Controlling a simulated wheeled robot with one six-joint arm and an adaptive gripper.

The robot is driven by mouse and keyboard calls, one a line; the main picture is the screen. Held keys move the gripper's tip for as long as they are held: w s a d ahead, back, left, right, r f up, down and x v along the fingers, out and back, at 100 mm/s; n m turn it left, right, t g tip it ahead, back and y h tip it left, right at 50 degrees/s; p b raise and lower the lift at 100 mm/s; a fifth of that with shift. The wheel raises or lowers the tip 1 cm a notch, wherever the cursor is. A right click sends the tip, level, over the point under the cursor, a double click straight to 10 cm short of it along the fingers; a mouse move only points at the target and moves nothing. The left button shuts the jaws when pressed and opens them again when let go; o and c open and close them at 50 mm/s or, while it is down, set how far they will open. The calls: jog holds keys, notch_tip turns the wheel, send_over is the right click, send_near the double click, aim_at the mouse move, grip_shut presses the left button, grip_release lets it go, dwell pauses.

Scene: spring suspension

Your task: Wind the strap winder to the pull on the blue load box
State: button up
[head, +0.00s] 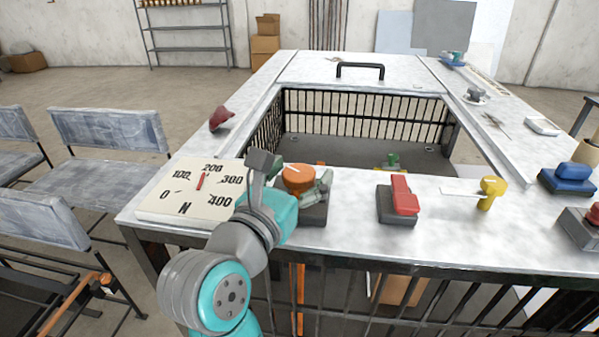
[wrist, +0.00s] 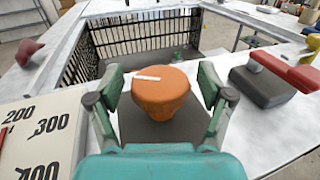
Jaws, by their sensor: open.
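The strap winder looks to be the orange knob (head: 299,179) on a dark base at the table's near edge; it also shows in the wrist view (wrist: 160,97). A white line marks its top. My gripper (head: 292,174) is open, with one finger on each side of the knob; contact cannot be made out. In the wrist view my gripper (wrist: 160,84) frames the knob. A white dial (head: 160,207) marked N, from 0 to 400, lies left of it. Its red needle (head: 201,181) points near 200. I cannot identify the blue load box.
Right of the winder are a red lever (head: 403,195), a yellow handle (head: 490,190) and a blue control (head: 570,174). A barred opening (head: 365,115) lies behind the winder. An orange strip (head: 297,300) shows below the table. Chairs (head: 105,135) stand left.

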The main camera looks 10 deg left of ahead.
jog(key=c, duration=1.2)
jog(key=shift+h, duration=0.3)
jog(key=shift+m+g+h, duration=0.7)
jog(key=shift+m+h, duration=0.4)
jog(key=shift+h, duration=0.2)
jog(key=o, duration=1.2)
jog(key=shift+s, duration=0.1)
jog(key=v, duration=1.2)
